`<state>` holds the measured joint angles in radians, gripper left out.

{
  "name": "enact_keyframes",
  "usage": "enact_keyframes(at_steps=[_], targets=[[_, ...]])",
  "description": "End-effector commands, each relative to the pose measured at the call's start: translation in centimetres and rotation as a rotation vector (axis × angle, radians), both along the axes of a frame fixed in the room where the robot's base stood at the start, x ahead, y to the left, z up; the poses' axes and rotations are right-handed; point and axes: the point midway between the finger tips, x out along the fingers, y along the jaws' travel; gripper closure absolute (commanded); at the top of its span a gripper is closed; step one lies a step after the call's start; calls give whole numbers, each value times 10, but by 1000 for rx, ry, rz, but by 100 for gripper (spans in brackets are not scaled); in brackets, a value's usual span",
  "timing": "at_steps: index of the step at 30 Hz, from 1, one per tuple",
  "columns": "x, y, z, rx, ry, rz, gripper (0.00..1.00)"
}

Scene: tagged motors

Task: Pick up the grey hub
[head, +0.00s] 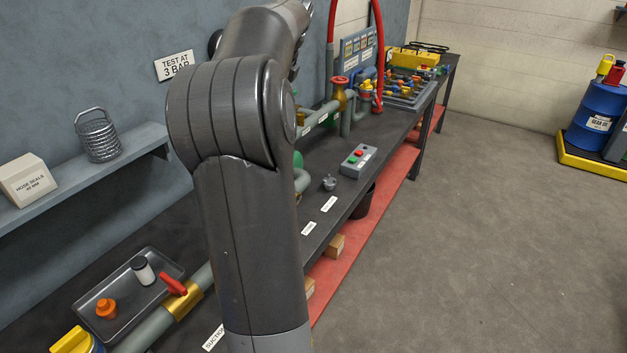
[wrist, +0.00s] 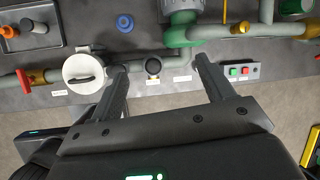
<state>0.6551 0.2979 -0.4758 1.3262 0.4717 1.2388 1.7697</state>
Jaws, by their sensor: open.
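In the head view a small grey metal piece (head: 329,182), which looks like the grey hub, sits on the dark bench by the front labels, short of the grey button box. My gripper (wrist: 160,63) is open and empty in the wrist view, its two fingers spread above the bench. A small round dark-topped piece (wrist: 153,67) shows between the fingers. I cannot tell whether it is the hub. The right finger covers the bench left of the button box (wrist: 240,70). My arm hides the gripper and part of the bench in the head view.
A round white-topped piece (wrist: 90,68) stands by the left finger. Pipes and a green flanged fitting (wrist: 183,25) run along the bench behind. A blue ring-like piece (wrist: 125,22) lies farther back. A tray (head: 172,264) holds an orange piece.

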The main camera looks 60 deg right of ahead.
Motion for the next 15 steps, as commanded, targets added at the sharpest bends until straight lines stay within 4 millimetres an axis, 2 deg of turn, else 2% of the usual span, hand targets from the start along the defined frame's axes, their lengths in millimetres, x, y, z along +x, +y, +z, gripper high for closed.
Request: enact_keyframes(at_steps=[1,3,6,9,15], targets=[[-8,-30,-8,28,0,-111,26],[-19,-62,-16,67,-9,-255,26],[-32,-96,-26,109,-20,-417,26],[-43,-122,-34,137,-29,-536,26],[-62,-158,-50,180,-42,-717,26]])
